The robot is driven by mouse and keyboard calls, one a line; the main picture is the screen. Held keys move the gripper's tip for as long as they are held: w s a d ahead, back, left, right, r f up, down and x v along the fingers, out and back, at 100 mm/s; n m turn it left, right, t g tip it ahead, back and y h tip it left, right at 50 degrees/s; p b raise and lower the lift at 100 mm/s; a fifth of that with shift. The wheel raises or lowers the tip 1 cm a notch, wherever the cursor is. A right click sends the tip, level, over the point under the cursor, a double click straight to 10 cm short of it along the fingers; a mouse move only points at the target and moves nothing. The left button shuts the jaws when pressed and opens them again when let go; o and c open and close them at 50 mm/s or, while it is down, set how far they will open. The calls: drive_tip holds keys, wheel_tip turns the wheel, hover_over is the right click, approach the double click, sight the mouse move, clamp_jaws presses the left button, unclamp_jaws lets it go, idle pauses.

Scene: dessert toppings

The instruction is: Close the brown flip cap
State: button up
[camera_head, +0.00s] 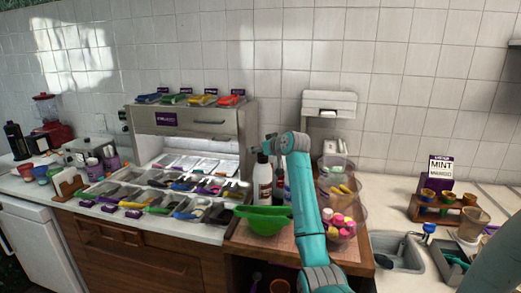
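My teal arm rises from the bottom centre and bends over near a white bottle. Its wrist end is just above and right of the bottle, and the arm hides most of what lies behind it. I cannot make out my gripper's fingers or whether they hold anything. The white bottle (262,178) stands upright behind the green bowl, with a brown patch on its side. I cannot make out a brown flip cap clearly, nor whether one is open or closed.
A green bowl (264,221) sits on the wooden counter left of my arm. Clear bowls of toppings, one with pink and yellow pieces (342,226), stand to the right. A topping station (190,125) with trays fills the left. A sink (398,252) and cup rack (440,212) lie right.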

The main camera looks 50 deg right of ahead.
drive_tip(key=shift+c, duration=0.3)
drive_tip(key=c, duration=1.1)
drive_tip(key=shift+s+a+f+t+h, duration=0.1)
drive_tip(key=shift+s+f+t+h, duration=0.1)
drive_tip(key=shift+t, duration=0.3)
drive_tip(key=shift+s+f+t+h, duration=0.1)
drive_tip(key=shift+t+h, duration=0.1)
drive_tip(key=shift+t, duration=0.3)
drive_tip(key=shift+s+a+f+t+h, duration=0.15)
drive_tip(key=shift+t+h, duration=0.2)
drive_tip(key=shift+t, duration=0.4)
drive_tip(key=shift+s+d+r+t+h, duration=0.1)
drive_tip(key=shift+t+h, duration=0.25)
drive_tip(key=shift+t, duration=0.4)
drive_tip(key=shift+a, duration=0.1)
drive_tip(key=o, duration=1.2)
drive_tip(key=shift+c, duration=0.2)
